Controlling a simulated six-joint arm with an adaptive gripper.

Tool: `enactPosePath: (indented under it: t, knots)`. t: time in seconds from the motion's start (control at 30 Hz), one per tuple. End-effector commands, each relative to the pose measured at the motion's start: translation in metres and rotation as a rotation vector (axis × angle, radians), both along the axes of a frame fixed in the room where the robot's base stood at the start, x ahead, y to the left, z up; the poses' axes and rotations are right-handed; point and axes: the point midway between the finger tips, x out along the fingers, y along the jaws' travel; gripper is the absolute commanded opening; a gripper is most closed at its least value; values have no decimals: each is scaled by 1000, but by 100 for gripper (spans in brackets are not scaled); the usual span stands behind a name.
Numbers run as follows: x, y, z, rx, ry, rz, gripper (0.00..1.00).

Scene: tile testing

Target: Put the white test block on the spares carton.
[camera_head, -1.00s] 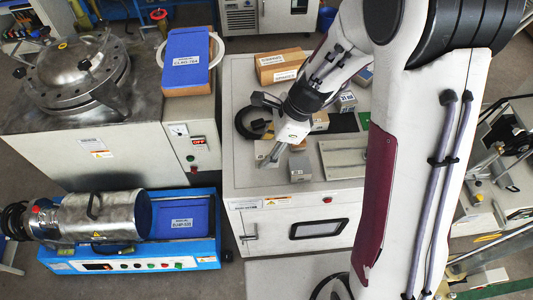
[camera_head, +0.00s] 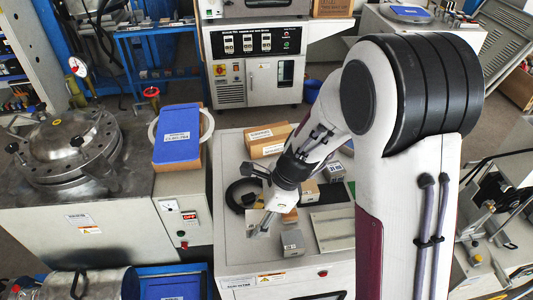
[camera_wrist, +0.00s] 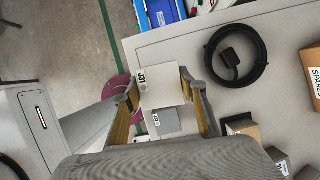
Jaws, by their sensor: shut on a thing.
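The white test block (camera_wrist: 163,87) is between the two fingers of my gripper (camera_wrist: 160,100) in the wrist view, with a black printed mark on its face. My gripper is shut on it. In the head view my gripper (camera_head: 262,222) is over the front left part of the grey cabinet top, and the block (camera_head: 253,217) shows only partly beside the fingers. How high it is above the surface is hard to tell. The spares carton (camera_head: 267,142), brown with white labels, lies farther back on the same top. Its labelled edge shows at the right of the wrist view (camera_wrist: 313,72).
A grey block (camera_head: 292,243) stands just right of my gripper. A black cable coil (camera_head: 241,194) lies to the left, between gripper and carton. Small boxes (camera_head: 308,192) and a flat plate (camera_head: 333,228) lie right. The cabinet top (camera_head: 231,238) is bare at front left.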

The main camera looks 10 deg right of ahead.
Motion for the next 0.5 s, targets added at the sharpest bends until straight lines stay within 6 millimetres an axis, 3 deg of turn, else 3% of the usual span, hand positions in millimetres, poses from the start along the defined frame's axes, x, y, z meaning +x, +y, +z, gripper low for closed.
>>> enactPosePath:
  t: [0.5]
  knots:
    - [102,-7,5,0,-2,-207,9]
